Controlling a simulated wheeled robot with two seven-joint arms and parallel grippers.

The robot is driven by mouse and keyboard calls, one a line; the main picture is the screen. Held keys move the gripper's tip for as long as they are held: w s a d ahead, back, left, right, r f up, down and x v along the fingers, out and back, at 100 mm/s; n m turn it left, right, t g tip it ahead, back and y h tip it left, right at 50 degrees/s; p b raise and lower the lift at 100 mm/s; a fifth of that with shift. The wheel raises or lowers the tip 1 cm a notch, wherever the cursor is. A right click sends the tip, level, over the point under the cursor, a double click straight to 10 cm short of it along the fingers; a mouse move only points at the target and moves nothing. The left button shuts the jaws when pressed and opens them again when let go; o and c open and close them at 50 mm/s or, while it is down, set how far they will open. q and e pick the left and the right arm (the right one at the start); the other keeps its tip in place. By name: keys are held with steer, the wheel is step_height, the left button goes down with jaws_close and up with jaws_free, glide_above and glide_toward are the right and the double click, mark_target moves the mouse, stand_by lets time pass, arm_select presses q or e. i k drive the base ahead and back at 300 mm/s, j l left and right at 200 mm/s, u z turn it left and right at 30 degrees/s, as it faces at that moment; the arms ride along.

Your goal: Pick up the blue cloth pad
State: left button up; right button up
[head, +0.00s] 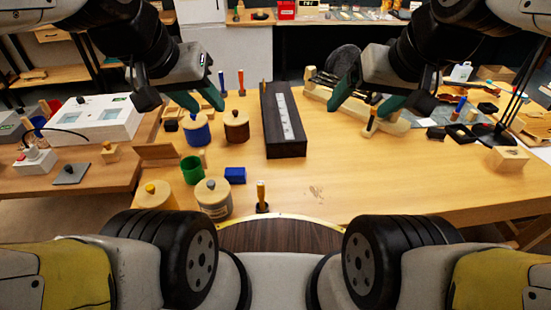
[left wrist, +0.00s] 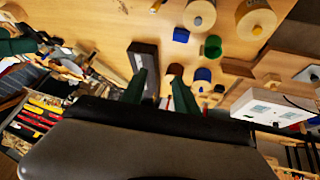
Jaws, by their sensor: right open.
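The blue cloth pad (head: 235,175) looks like a small blue block. It lies on the wooden table right of the green cup and above the lidded grey jar. It also shows in the left wrist view (left wrist: 181,35), near the top. My left gripper (head: 202,99) is open and empty, above the far left part of the table, well beyond the pad. Its two green fingers stand apart in the left wrist view (left wrist: 160,88). My right gripper (head: 367,101) is open over the far right of the table, away from the pad.
Near the pad stand the green cup (head: 192,169), a grey jar (head: 214,200), a blue jar (head: 196,131) and a brown jar (head: 236,127). A long dark box (head: 285,143) lies right of them. A tool with an orange handle (head: 261,194) stands at the front. The table's right front is mostly clear.

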mark_target(236, 174)
steer(key=k+l+u, duration=0.1)
steer(key=l+u, duration=0.15)
steer(key=u, duration=0.2)
steer(key=k+l+u, duration=0.15)
steer(key=u, duration=0.25)
steer(key=l, duration=0.1)
